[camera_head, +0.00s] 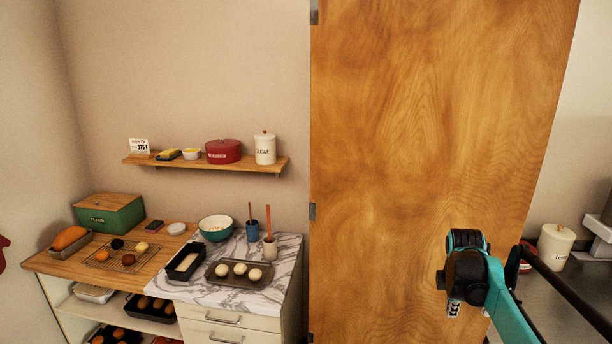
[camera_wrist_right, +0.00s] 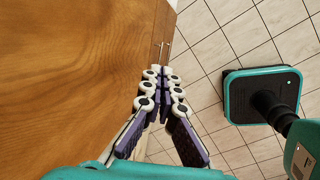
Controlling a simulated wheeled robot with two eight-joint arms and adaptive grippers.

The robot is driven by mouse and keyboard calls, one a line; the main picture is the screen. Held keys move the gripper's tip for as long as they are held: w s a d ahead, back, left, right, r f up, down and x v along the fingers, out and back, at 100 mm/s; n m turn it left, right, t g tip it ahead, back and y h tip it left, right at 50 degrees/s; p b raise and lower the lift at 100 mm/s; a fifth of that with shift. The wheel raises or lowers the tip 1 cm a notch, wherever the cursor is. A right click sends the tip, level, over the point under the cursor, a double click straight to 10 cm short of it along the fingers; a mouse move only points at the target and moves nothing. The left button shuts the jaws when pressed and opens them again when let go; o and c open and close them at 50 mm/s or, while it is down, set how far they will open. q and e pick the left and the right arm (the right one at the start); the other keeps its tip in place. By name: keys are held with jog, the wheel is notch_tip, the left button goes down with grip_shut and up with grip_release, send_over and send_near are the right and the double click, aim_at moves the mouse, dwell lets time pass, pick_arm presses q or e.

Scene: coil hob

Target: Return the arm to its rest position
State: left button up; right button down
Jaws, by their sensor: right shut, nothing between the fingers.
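My right arm comes in from the lower right of the head view, teal and black, in front of a large wooden panel. Its gripper (camera_head: 453,310) shows only in small part below the dark wrist joint. In the right wrist view the right gripper (camera_wrist_right: 160,72) shows in full, its jointed white and purple fingers together at the tips with nothing between them. It points along the wooden surface, above the tiled floor. I cannot tell the exact gap to the wood. My left arm and gripper are not in view.
The tall wooden panel (camera_head: 430,130) stands close beside the right arm. A marble-topped counter (camera_head: 290,255) with baking things and a wall shelf (camera_head: 200,163) are at the left. A white canister (camera_head: 555,245) stands at the right. Tiled floor (camera_wrist_right: 215,50) is open below the gripper.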

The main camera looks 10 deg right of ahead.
jog(key=s+a+f+m+t+y+b, duration=0.1)
jog(key=s+a+f+m+b, duration=0.2)
jog(key=a, duration=0.7)
jog(key=s+a+f+m+t+b, duration=0.2)
jog(key=s+a+f+m, duration=0.15)
jog(key=a, duration=0.65)
jog(key=s+a+f+m+t+y+b, duration=0.1)
jog(key=s+a+f+m+y+b, duration=0.1)
jog(key=s+a+f+m, duration=0.4)
jog(key=s+a+f, duration=0.2)
jog(key=s+a, duration=0.1)
jog(key=a, duration=0.2)
jog(key=shift+t+b, duration=0.4)
jog(key=shift+f+m, duration=0.1)
jog(key=shift+m, duration=0.15)
